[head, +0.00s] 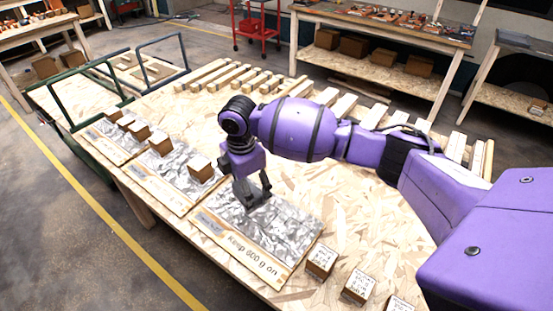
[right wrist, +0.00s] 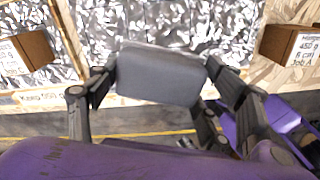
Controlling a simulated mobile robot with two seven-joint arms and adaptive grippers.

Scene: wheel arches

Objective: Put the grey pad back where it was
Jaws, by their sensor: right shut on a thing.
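The grey pad (right wrist: 158,75) is a flat block with rounded corners, held between the fingers of my right gripper (right wrist: 158,88) in the right wrist view. In the head view my right gripper (head: 253,194) points down over the silver foil mat (head: 275,228) lettered "Keep 600 g on". The pad is mostly hidden by the fingers there. The foil (right wrist: 195,22) lies behind the pad in the wrist view; I cannot tell whether the pad touches it. My left gripper is in neither view.
Two more foil mats (head: 150,178) with brown boxes (head: 203,169) lie to the left. Labelled boxes (head: 321,260) stand in a row along the table (head: 350,215) at the lower right. Wooden blocks (head: 240,76) line the back. Metal frames (head: 162,58) stand at the far left.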

